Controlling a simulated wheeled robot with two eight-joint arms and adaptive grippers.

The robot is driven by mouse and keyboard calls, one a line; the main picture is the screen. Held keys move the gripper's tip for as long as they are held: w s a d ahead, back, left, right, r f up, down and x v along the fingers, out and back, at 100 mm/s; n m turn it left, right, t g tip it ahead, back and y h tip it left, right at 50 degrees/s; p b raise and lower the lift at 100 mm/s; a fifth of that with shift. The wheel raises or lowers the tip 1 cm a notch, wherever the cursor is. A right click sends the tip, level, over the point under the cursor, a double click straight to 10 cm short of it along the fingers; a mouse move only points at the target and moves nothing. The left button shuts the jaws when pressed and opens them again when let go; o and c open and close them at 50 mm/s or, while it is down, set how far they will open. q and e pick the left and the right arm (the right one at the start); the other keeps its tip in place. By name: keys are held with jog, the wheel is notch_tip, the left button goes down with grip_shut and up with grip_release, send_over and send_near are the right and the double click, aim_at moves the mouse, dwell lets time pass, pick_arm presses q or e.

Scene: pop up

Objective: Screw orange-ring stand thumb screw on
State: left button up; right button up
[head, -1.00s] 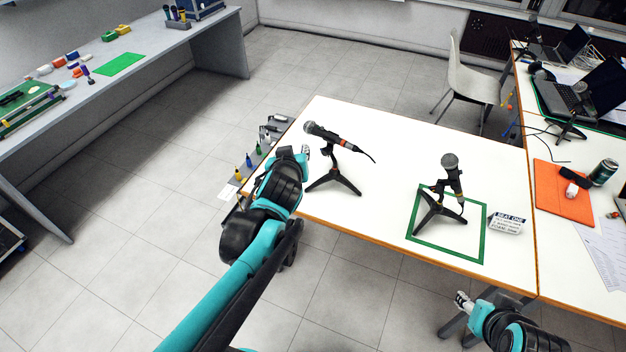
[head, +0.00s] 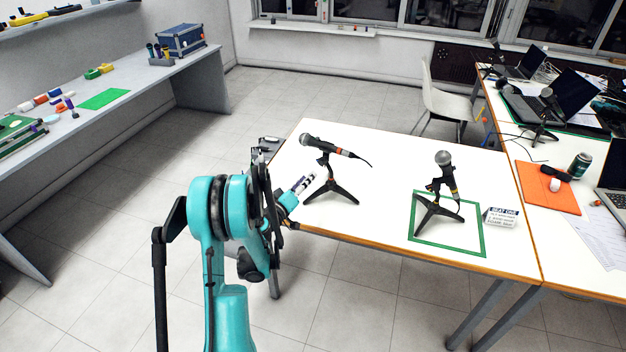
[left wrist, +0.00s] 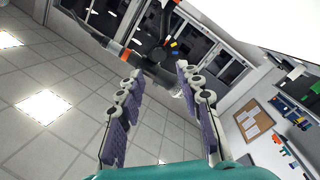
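The orange-ring microphone (head: 334,147) sits on a black tripod stand (head: 331,190) at the left of the white table, tilted with its grille to the left. In the left wrist view the microphone with its orange ring (left wrist: 126,54) shows beyond the fingertips. My left gripper (head: 304,184) is just left of this stand, close to its legs in the picture. In the left wrist view its two fingers with purple pads (left wrist: 158,84) are spread apart, with nothing clearly held. I cannot make out the thumb screw. My right gripper is not in view.
A second microphone stand (head: 439,205) stands inside a green square outline (head: 471,252) at the right, beside a small white sign (head: 502,217). The table (head: 390,160) is clear between the stands. An orange mat (head: 547,190) and laptops are on the right-hand desk.

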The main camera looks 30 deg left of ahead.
aim_at(321, 163)
pick_arm(q)
jog(key=w+p, duration=0.1)
jog(key=w, duration=0.3)
jog(key=w+p, duration=0.1)
jog(key=w, duration=0.3)
jog(key=shift+w+a+r+p, duration=0.1)
jog(key=shift+w+r+p, duration=0.1)
jog(key=shift+p, duration=0.15)
jog(key=shift+w+f, duration=0.1)
jog(key=shift+w, duration=0.1)
jog(key=shift+c, duration=1)
jog(key=c, duration=0.5)
grip_shut()
jog(key=m, duration=1.4)
jog(key=shift+m, duration=0.4)
jog(key=m, duration=0.8)
jog(key=shift+m, duration=0.3)
jog(key=m, duration=0.6)
jog(key=shift+s, duration=0.1)
jog(key=m, duration=0.2)
jog(key=shift+m, duration=0.4)
jog(key=shift+o, duration=2)
grip_release()
jog(key=m, duration=0.2)
jog(key=shift+m, duration=0.3)
jog(key=o, duration=0.5)
